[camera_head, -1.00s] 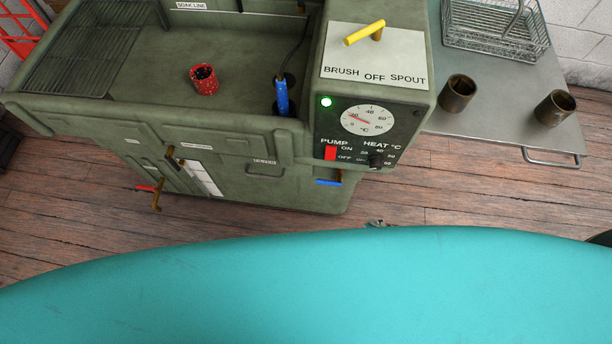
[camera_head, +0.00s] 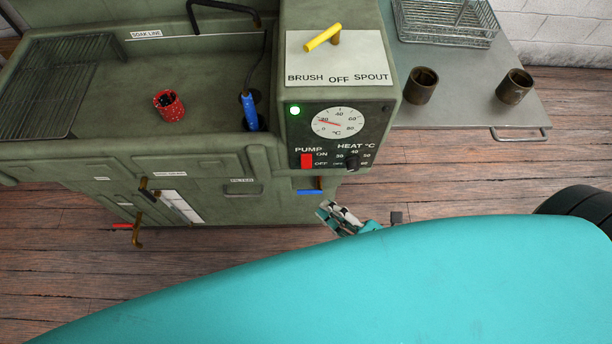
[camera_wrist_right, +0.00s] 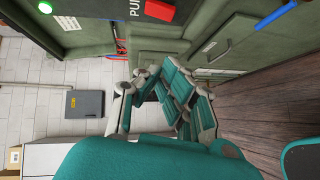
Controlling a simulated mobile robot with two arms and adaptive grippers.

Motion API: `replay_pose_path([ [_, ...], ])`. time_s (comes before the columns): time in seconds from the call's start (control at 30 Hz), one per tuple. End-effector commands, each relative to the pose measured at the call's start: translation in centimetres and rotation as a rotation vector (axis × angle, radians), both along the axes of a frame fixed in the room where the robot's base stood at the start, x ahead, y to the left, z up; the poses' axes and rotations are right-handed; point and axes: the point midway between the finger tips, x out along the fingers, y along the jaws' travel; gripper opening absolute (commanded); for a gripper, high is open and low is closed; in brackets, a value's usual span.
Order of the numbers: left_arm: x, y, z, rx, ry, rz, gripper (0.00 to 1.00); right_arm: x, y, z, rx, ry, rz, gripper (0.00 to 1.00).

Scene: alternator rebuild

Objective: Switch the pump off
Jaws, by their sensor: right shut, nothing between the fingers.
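The pump switch (camera_head: 306,161) is a red rocker beside the ON and OFF marks on the dark control panel (camera_head: 373,125) of a green washing cabinet. Which way the rocker is tipped cannot be told. A green lamp (camera_head: 294,110) glows above it. My right gripper (camera_head: 331,209) is shut and empty, below and slightly right of the switch, in front of the cabinet and apart from it. In the right wrist view, the switch (camera_wrist_right: 160,9) is at the top edge, beyond the fingers (camera_wrist_right: 168,82). My left gripper is not in view.
The HEAT knob (camera_head: 352,162) is right of the switch, and a blue handle (camera_head: 310,189) is below it. A yellow lever (camera_head: 323,38) sits on top. A red cup (camera_head: 168,105) and a blue brush (camera_head: 249,112) are in the basin. Two brown cups stand on the side table (camera_head: 450,85).

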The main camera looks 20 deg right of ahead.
Motion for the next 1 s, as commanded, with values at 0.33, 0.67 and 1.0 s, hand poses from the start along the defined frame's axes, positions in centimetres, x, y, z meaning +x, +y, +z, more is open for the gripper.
replay_pose_path([
  [0.33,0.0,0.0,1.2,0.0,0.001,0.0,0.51,6.5,3.5,-1.0,-0.001,-0.003,0.0,0.0],
  [0.67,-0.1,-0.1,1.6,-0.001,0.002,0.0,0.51,9.5,2.4,-2.1,-0.001,0.002,0.001,0.0],
  [1.0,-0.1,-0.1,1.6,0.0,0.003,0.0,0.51,9.6,2.3,-2.2,0.0,0.001,0.0,0.0],
])
